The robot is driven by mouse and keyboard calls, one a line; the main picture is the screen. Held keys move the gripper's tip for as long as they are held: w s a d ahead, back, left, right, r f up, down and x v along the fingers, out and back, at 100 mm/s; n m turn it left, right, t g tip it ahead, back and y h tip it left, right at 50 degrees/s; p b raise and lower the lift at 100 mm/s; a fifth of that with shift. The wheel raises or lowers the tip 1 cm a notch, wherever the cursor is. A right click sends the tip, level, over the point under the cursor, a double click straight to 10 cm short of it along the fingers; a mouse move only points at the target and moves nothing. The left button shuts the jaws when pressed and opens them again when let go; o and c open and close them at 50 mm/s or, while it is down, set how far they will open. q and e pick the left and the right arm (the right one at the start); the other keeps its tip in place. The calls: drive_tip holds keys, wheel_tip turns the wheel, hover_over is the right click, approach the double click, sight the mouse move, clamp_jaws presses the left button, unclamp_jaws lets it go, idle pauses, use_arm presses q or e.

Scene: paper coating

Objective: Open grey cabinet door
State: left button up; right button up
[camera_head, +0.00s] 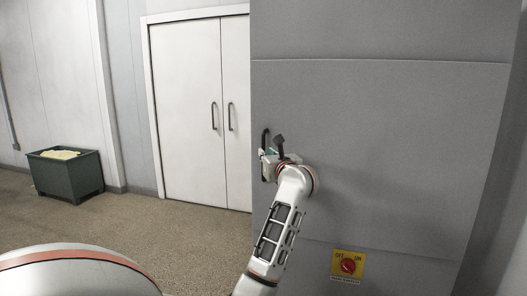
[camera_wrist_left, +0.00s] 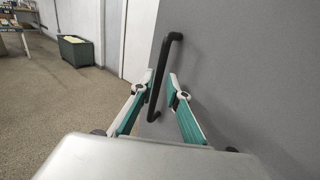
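The grey cabinet door (camera_head: 390,150) fills the right half of the head view and looks shut. Its black bar handle (camera_head: 265,138) is near the door's left edge. My left gripper (camera_head: 272,150) is at the handle, partly hidden by its own wrist in the head view. In the left wrist view the handle (camera_wrist_left: 163,75) runs upright, with its lower part between the two spread fingers of my left gripper (camera_wrist_left: 160,82). The fingers are open, and I see no clear grip on the handle. My right gripper is not in view.
A yellow panel with a red rotary switch (camera_head: 347,265) is low on the grey cabinet. White double doors (camera_head: 190,110) stand behind at the left. A dark green bin (camera_head: 66,176) stands by the left wall. The floor (camera_head: 150,225) between is clear.

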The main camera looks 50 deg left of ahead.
use_arm(q)
drive_tip(key=x, duration=0.4)
drive_tip(key=shift+w+a, duration=0.1)
drive_tip(key=shift+a, duration=0.15)
